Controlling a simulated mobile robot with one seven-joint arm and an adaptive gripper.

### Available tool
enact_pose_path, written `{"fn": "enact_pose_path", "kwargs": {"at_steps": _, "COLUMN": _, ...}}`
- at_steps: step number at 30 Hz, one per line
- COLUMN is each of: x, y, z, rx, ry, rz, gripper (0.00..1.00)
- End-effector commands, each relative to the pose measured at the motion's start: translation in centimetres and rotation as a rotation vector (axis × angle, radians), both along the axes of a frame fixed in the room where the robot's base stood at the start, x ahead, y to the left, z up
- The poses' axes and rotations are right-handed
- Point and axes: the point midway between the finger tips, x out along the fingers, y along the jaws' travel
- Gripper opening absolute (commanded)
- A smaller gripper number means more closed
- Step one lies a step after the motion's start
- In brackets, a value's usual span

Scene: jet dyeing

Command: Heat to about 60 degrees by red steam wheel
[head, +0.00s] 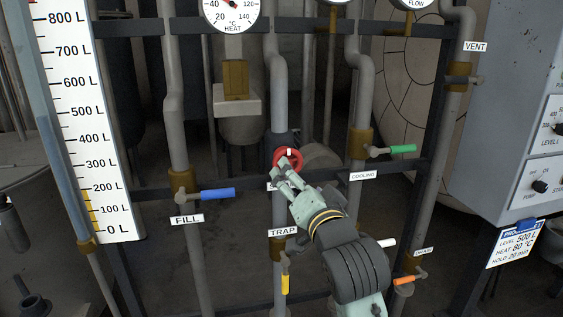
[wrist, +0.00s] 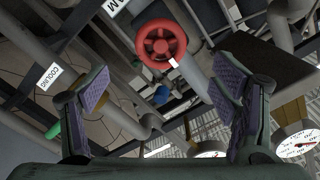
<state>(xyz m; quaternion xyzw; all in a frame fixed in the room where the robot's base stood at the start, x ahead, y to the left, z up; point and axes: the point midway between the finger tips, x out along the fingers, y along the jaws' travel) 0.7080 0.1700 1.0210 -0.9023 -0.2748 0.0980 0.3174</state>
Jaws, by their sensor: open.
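The red steam wheel (head: 287,157) sits on a vertical grey pipe in the middle of the head view, with a white mark on its rim. In the wrist view the red wheel (wrist: 161,45) lies beyond the fingertips, between them and toward the top. My gripper (head: 285,172) is just in front of the wheel in the head view; its open, empty fingers show in the wrist view (wrist: 160,95). Contact with the wheel cannot be told. The HEAT gauge (head: 232,12) is cut by the top edge, and its reading is unclear.
A blue FILL handle (head: 217,194) is at left, a green COOLING handle (head: 402,149) at right. A yellow TRAP handle (head: 285,283) and an orange handle (head: 404,280) are lower. Dark crossbars and grey pipes surround the wheel. A control panel (head: 535,160) is at right.

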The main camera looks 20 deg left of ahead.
Motion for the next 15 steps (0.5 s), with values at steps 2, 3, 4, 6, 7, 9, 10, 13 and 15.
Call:
{"fn": "enact_pose_path", "kwargs": {"at_steps": 2, "x": 1.0, "y": 0.8, "z": 0.1, "rx": -0.003, "ry": 0.002, "rz": 0.003, "gripper": 0.8}}
{"fn": "enact_pose_path", "kwargs": {"at_steps": 3, "x": 1.6, "y": 1.2, "z": 0.1, "rx": -0.003, "ry": 0.0, "rz": 0.003, "gripper": 0.8}}
{"fn": "enact_pose_path", "kwargs": {"at_steps": 4, "x": 2.1, "y": 1.5, "z": 0.2, "rx": -0.002, "ry": 0.001, "rz": 0.002, "gripper": 0.8}}
{"fn": "enact_pose_path", "kwargs": {"at_steps": 6, "x": 3.3, "y": 2.3, "z": 0.2, "rx": -0.003, "ry": 0.001, "rz": 0.002, "gripper": 0.8}}
{"fn": "enact_pose_path", "kwargs": {"at_steps": 7, "x": 3.7, "y": 2.7, "z": 0.2, "rx": -0.002, "ry": 0.0, "rz": 0.002, "gripper": 0.8}}
{"fn": "enact_pose_path", "kwargs": {"at_steps": 9, "x": 4.8, "y": 3.4, "z": 0.2, "rx": -0.003, "ry": 0.0, "rz": 0.003, "gripper": 0.8}}
{"fn": "enact_pose_path", "kwargs": {"at_steps": 10, "x": 5.3, "y": 3.7, "z": 0.2, "rx": -0.003, "ry": 0.0, "rz": 0.003, "gripper": 0.8}}
{"fn": "enact_pose_path", "kwargs": {"at_steps": 13, "x": 6.5, "y": 4.6, "z": 0.2, "rx": -0.002, "ry": -0.002, "rz": 0.002, "gripper": 0.8}}
{"fn": "enact_pose_path", "kwargs": {"at_steps": 15, "x": 7.2, "y": 5.1, "z": 0.2, "rx": -0.003, "ry": -0.002, "rz": 0.003, "gripper": 0.8}}
